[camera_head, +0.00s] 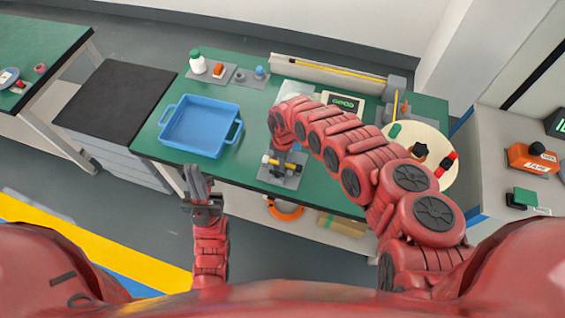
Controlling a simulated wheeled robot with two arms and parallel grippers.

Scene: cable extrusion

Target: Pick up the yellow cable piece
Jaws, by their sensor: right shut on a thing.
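A short yellow cable piece (268,160) shows at the small grey fixture (285,180) near the front edge of the green table. My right arm reaches over the table and bends down there. My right gripper (284,160) is shut on the yellow cable piece, just above or at the fixture; the exact height is hard to tell. The gripper hides part of the piece. My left gripper (197,182) is in front of the table's front edge, pointing up and away from the cable.
A blue tray (200,127) sits empty on the left of the green table (255,103). A long yellow cable (330,70) lies in a channel at the back. A round pale board (440,147) with coloured items is at the right, partly behind my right arm.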

